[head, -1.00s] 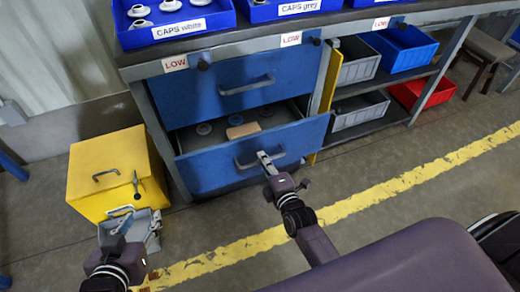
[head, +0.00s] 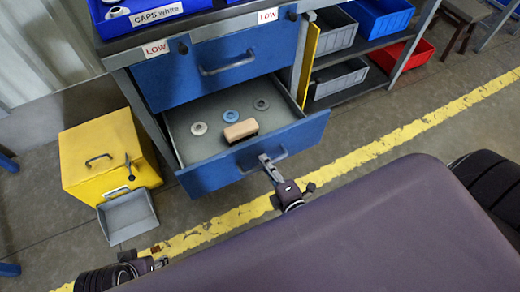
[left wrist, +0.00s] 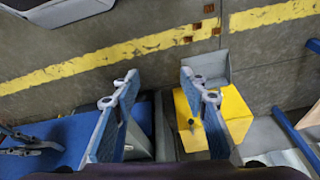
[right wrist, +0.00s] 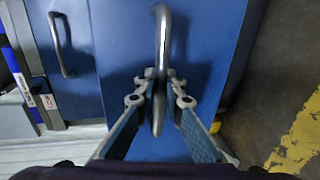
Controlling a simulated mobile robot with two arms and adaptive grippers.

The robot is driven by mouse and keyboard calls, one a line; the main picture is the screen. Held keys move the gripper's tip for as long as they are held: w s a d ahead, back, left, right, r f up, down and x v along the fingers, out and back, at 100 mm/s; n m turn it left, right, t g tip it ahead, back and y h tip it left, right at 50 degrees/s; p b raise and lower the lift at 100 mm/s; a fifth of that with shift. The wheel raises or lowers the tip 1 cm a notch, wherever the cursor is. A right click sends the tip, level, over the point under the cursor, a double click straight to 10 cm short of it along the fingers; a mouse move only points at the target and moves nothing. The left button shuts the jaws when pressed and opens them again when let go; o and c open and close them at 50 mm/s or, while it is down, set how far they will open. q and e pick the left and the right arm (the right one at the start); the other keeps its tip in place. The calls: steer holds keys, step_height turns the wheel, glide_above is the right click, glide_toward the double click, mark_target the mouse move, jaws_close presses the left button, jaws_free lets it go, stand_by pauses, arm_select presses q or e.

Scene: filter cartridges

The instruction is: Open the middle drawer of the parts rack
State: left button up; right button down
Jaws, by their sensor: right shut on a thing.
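The parts rack has a blue upper drawer (head: 215,70), which is shut. Below it a blue drawer (head: 225,165) stands well open, its grey inside showing. Three round discs and a tan and dark block (head: 240,130) lie in it. My right gripper (head: 266,160) is at this drawer's front, shut on its bar handle (right wrist: 161,40); the right wrist view shows the fingers on either side of the bar. My left gripper (left wrist: 160,85) is open and empty in the left wrist view, away from the rack. Whether a further drawer lies below is hidden.
A yellow cabinet (head: 105,150) stands left of the rack, with a grey tray (head: 128,216) at its front. Open shelves with grey, blue and red bins (head: 405,53) are to the right.

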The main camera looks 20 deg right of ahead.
arm_select(q)
step_height(320, 180, down, 11)
steer(key=p, duration=0.2)
steer(key=shift+s+r+g+p, duration=0.2)
steer(key=shift+s+g+p, duration=0.1)
arm_select(e)
steer(key=f+v, duration=0.2)
steer(key=v, duration=0.9)
steer(key=shift+s+f, duration=0.2)
steer(key=shift+s, duration=0.3)
arm_select(q)
steer(key=shift+d, duration=0.1)
arm_select(e)
steer(key=c, duration=2)
jaws_free()
steer(key=v, duration=1.2)
